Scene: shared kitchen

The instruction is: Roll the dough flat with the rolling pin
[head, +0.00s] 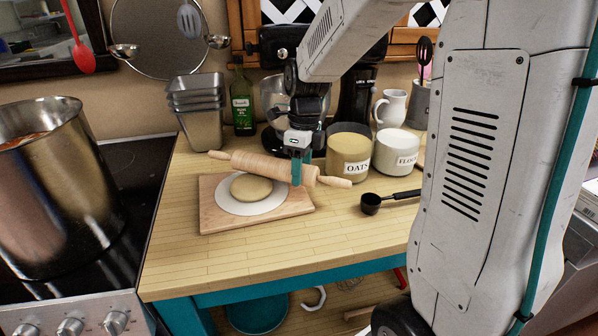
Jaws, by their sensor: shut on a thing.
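The dough (251,187) is a round, pale, fairly thick disc. It lies on a white round sheet (268,204) on a wooden board (213,218). The wooden rolling pin (258,166) lies crosswise along the far side of the dough, its left handle farther back and its right handle nearer. My gripper (298,172) points down and is shut on the rolling pin, right of its middle. The gripper covers that part of the pin. I cannot tell whether the pin touches the dough or the board.
Oats (348,153) and flour (395,153) canisters stand right of the gripper. A black measuring scoop (371,203) lies on the right. Stacked metal tins (197,110) and an oil bottle (242,102) stand behind. A large pot (58,190) is on the stove at left. The counter front is clear.

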